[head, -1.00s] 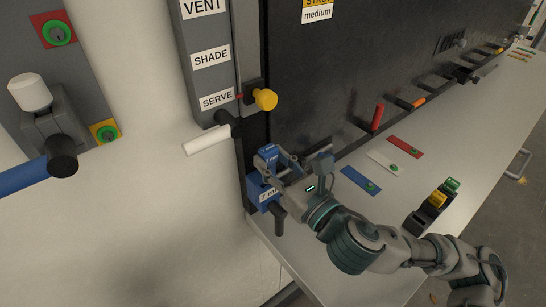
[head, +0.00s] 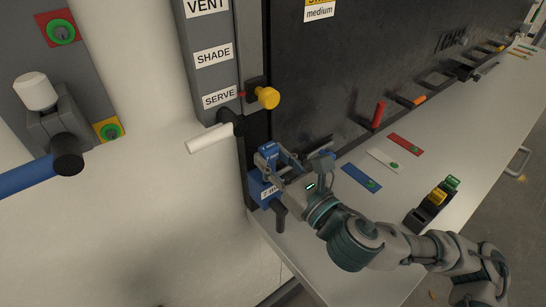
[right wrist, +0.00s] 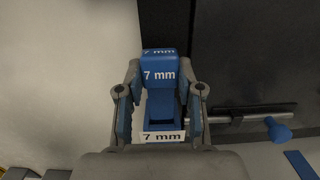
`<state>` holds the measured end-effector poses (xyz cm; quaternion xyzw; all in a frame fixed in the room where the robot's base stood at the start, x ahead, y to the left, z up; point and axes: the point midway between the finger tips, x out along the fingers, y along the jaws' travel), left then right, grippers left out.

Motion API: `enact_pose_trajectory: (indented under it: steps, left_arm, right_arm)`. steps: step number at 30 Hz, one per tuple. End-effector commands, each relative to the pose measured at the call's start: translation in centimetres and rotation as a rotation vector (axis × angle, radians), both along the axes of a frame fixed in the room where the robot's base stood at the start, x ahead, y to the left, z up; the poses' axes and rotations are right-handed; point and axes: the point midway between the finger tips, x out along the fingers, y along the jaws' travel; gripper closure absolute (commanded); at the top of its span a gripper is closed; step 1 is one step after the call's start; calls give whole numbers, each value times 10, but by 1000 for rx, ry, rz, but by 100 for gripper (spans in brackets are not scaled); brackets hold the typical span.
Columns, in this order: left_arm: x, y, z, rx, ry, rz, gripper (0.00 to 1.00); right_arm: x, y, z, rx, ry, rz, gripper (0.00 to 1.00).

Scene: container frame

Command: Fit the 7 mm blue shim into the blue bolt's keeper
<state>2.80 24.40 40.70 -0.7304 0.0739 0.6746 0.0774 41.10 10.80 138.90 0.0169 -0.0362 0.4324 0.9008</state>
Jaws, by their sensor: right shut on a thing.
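The blue shim (right wrist: 158,74), marked 7 mm, is between the fingers of my right gripper (right wrist: 160,95), which is shut on it. In the head view the shim (head: 267,150) shows at the tips of my right gripper (head: 281,162). The blue keeper (head: 260,188) is on the dark frame's lower left corner, just below the shim. Its 7 mm label (right wrist: 162,137) shows in the wrist view, under a blue recess. I cannot tell whether the shim touches or enters it. A metal bolt rod (right wrist: 248,118) with a blue knob (right wrist: 278,130) lies to the right. My left gripper is out of view.
Red (head: 406,144), white (head: 383,160) and blue (head: 361,177) plates lie on the grey shelf. A black holder with yellow and green blocks (head: 438,197) stands near its front edge. A white handle (head: 208,138) and yellow knob (head: 267,98) jut out above the keeper.

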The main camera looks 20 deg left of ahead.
Motion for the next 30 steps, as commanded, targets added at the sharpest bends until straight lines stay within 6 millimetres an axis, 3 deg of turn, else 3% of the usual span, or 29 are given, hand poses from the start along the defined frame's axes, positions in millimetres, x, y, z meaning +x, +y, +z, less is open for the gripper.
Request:
enact_pose_trajectory:
  steps: [30]
  left_arm:
    - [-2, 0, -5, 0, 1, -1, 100]
  right_arm:
    - [0, -1, -9, 1, 1, 1, 96]
